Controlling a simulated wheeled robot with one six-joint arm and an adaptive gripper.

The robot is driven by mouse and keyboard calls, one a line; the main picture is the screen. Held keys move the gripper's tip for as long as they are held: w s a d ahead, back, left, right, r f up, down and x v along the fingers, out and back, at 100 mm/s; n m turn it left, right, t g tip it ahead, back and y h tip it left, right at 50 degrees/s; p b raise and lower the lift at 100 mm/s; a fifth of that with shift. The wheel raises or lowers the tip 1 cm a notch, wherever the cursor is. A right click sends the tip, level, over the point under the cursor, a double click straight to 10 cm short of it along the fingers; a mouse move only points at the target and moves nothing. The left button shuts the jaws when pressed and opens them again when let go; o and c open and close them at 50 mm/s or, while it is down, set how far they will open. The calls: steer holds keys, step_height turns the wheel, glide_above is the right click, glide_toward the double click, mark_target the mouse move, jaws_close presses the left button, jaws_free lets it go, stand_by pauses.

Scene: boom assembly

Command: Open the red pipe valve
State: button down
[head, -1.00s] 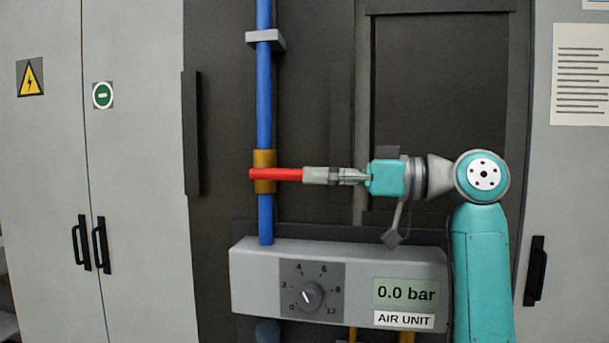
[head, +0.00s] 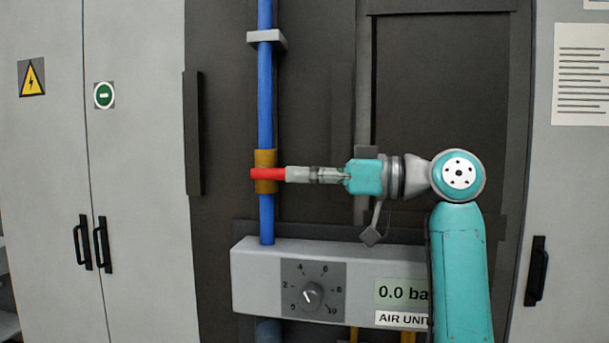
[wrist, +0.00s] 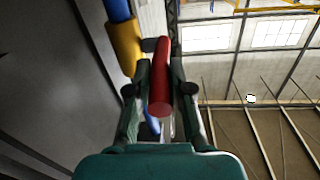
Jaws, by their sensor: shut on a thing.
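The red valve handle (head: 268,174) sticks out to the right from a brass valve body (head: 266,158) on the vertical blue pipe (head: 264,100). The handle lies level, across the pipe. My gripper (head: 298,175) comes from the right and is shut on the handle's outer part, hiding its end in the head view. In the wrist view the red handle (wrist: 160,75) runs between the two fingers of my gripper (wrist: 160,92), with the brass body (wrist: 124,45) at its upper left.
Below is a grey air unit (head: 250,275) with a dial (head: 312,295) and a display (head: 393,291) showing 0.0, partly hidden by my arm. A grey bracket (head: 267,39) holds the pipe above. Grey cabinets (head: 130,170) stand at left.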

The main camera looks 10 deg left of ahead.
steer(key=shift+f, duration=0.1)
steer(key=shift+a+f+y, duration=0.1)
steer(key=shift+f+y, duration=0.9)
steer(key=shift+y, duration=0.5)
steer(key=c, duration=1.1)
jaws_free()
steer(key=shift+o, duration=0.2)
steer(key=v, duration=1.2)
steer(key=shift+s+f, duration=0.1)
